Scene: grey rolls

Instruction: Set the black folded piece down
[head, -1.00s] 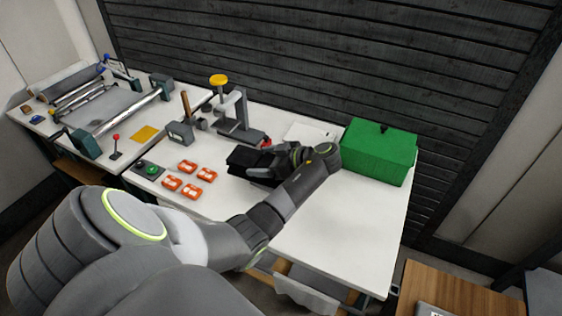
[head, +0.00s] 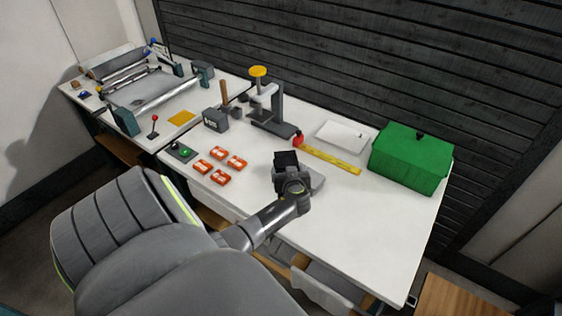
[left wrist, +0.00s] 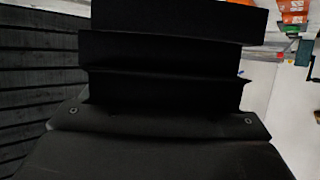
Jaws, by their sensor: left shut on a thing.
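The black folded piece (head: 286,157) is at the far end of my left gripper, over the middle of the white table. My left gripper (head: 287,170) is shut on it. In the left wrist view the black folded piece (left wrist: 178,20) fills the upper middle as dark stepped bands. Black on black hides where the fingers end and the piece begins. I cannot tell whether the piece touches the tabletop. My right gripper is in neither view.
The white table (head: 370,230) is clear at the front right. Orange parts (head: 220,177) lie left of the gripper. Behind are a grey press (head: 277,115), a yellow ruler (head: 330,158), a white plate (head: 342,136) and a green box (head: 411,158). A button box (head: 181,152) is further left.

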